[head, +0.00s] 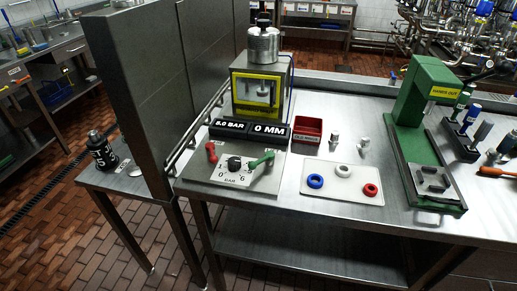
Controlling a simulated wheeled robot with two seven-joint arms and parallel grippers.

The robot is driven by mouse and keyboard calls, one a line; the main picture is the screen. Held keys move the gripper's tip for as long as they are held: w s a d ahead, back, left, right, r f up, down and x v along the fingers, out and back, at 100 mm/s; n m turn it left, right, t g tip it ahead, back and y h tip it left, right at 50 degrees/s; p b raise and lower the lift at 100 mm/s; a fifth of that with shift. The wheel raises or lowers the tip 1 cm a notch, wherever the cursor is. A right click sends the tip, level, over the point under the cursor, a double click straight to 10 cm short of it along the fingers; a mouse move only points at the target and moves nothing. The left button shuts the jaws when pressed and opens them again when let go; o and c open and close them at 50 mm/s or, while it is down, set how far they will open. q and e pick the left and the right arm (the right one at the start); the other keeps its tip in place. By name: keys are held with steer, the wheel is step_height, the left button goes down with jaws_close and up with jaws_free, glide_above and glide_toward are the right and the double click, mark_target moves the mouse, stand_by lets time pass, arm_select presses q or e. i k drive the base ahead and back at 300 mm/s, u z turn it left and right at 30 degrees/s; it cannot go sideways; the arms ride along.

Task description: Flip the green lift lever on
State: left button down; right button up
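The green lift lever (261,160) is on the right part of a grey control panel (215,180) on the steel table. Its green handle slants, with one end lower left and the other upper right. A red lever (211,152) stands at the left of the same panel, and a black knob (234,163) with a dial scale sits between them. Behind the panel, a display reads 5.0 BAR (230,128) and 0 MM (270,130). Neither of my grippers is in view.
A yellow-framed test unit (255,90) stands behind the display. A red bin (307,130), a white plate (342,181) with coloured rings and a green press (425,130) are to the right. A tall grey partition (135,80) rises at the left. The space in front of the panel is clear.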

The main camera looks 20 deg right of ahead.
mark_target(270, 155)
steer(key=k, duration=0.65)
steer(key=u, duration=0.3)
steer(key=i, duration=1.35)
steer(key=z, duration=0.9)
